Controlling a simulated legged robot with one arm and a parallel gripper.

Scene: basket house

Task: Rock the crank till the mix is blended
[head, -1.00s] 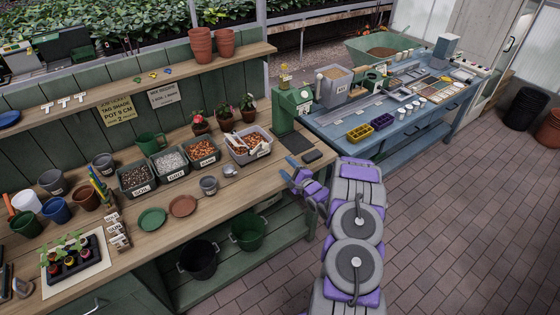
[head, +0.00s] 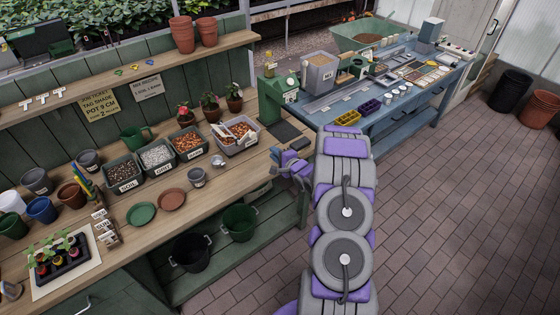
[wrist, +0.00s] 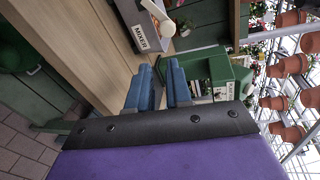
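Labelled tubs (head: 157,158) and a small grey pot (head: 196,178) stand left of the bin. The brick floor (head: 430,220) to the right is clear.

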